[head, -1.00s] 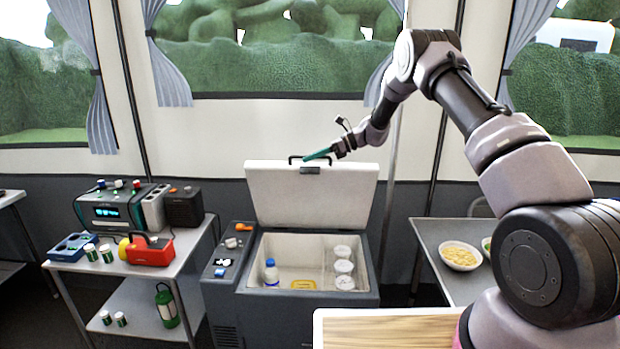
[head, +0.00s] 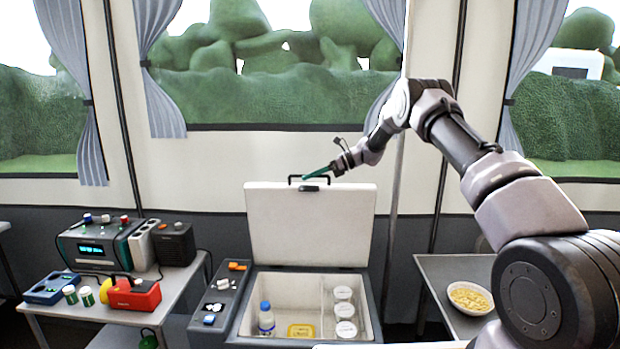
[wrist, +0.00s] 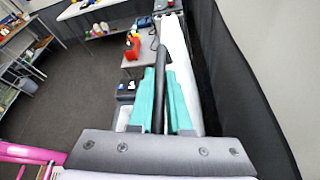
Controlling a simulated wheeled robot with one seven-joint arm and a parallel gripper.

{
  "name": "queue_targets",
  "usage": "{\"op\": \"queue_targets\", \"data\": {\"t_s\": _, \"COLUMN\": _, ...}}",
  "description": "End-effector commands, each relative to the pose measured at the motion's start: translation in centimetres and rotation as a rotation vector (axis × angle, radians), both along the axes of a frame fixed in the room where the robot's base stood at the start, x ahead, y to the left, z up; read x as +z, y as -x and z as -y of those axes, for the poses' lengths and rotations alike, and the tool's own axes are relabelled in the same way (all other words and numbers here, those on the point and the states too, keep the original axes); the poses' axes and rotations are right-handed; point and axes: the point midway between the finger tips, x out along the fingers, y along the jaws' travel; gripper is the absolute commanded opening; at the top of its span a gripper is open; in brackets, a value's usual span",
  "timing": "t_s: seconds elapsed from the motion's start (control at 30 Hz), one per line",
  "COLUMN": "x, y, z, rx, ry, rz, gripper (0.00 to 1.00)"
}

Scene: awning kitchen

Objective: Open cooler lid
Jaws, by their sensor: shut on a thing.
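The cooler (head: 375,325) stands in the middle of the head view. Its white lid (head: 311,228) is raised to about upright, and the inside shows. A black handle (head: 294,179) sits on the lid's top edge. My gripper (head: 308,177) reaches it from the right, with green fingers at the handle. In the wrist view, the two green fingers (wrist: 164,98) are closed on either side of the dark handle bar (wrist: 159,90). The lid's edge runs beside them on the right. Inside the cooler are a bottle (head: 266,318), a yellow container (head: 301,330) and several white-lidded jars (head: 344,310).
A side table on the left holds a teal machine (head: 98,246), a red device (head: 135,295) and a blue tray (head: 50,288). A table on the right holds a bowl of yellow food (head: 470,297). The tent wall (head: 220,170) stands close behind the lid.

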Motion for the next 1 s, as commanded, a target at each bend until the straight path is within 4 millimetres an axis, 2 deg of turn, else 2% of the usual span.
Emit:
{"op": "queue_targets", "data": {"t_s": 0.03, "x": -0.2, "y": 0.0, "z": 0.0, "rx": 0.0, "ry": 0.002, "rz": -0.001, "gripper": 0.24}}
{"op": "queue_targets", "data": {"t_s": 0.1, "x": -0.2, "y": 0.0, "z": 0.0, "rx": 0.0, "ry": 0.002, "rz": -0.001, "gripper": 0.46}}
{"op": "queue_targets", "data": {"t_s": 0.4, "x": 0.0, "y": 0.0, "z": 0.0, "rx": 0.0, "ry": 0.001, "rz": 0.0, "gripper": 0.46}}
{"op": "queue_targets", "data": {"t_s": 0.53, "x": 0.3, "y": -0.1, "z": 0.9, "rx": -0.001, "ry": 0.001, "rz": 0.0, "gripper": 0.46}}
{"op": "queue_targets", "data": {"t_s": 1.0, "x": 3.4, "y": -0.8, "z": 8.8, "rx": -0.001, "ry": 0.002, "rz": 0.001, "gripper": 0.46}}
